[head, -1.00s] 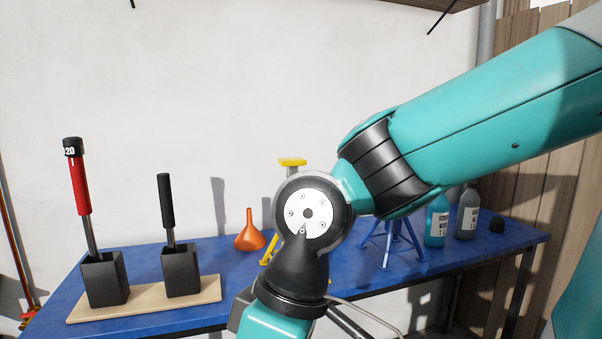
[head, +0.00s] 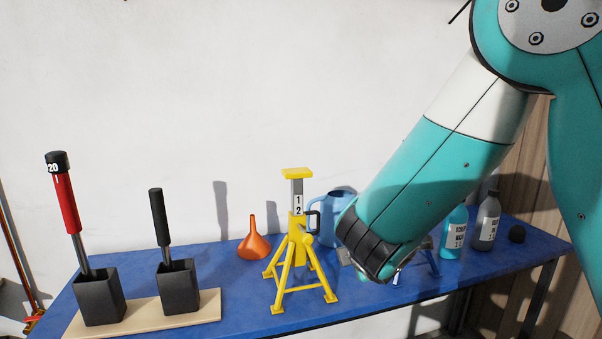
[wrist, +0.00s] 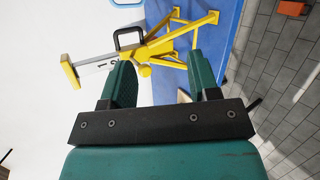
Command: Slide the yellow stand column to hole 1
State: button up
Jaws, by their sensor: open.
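The yellow stand (head: 294,262) stands upright on the blue bench in the head view, legs spread. Its grey column (head: 297,197) rises from the yellow body, shows the numbers 1 and 2, and carries a yellow top plate (head: 297,174). A black handle (head: 314,222) is at its right side. In the wrist view the stand lies sideways, with its column (wrist: 97,67) and top plate (wrist: 69,71) at the left. My gripper (wrist: 159,76) is open and empty, its green fingers apart from the column, which shows beyond the left finger. The head view does not show the fingers.
An orange funnel (head: 254,243) stands left of the stand, and a blue jug (head: 328,208) is behind it. Two black holders (head: 100,298) with upright tools are on a wooden board at left. Bottles (head: 454,232) stand at right behind my arm.

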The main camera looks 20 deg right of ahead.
jog(key=w+a+r+n+t+p, duration=0.2)
jog(key=w+r+n+t, duration=0.25)
jog(key=n, duration=0.55)
jog(key=n+t+y+p, duration=0.15)
jog(key=n+y, duration=0.25)
jog(key=n, duration=0.4)
send_near(299, 186)
jog(key=shift+t, duration=0.4)
jog(key=w+p, duration=0.6)
jog(key=p, duration=0.1)
jog(key=w+p, duration=0.3)
jog(key=shift+w+a+f+p, duration=0.1)
jog(key=shift+w+f+p, duration=0.25)
jog(key=shift+w+p, duration=0.05)
jog(key=shift+w+f, duration=0.1)
jog(key=shift+w, duration=0.7)
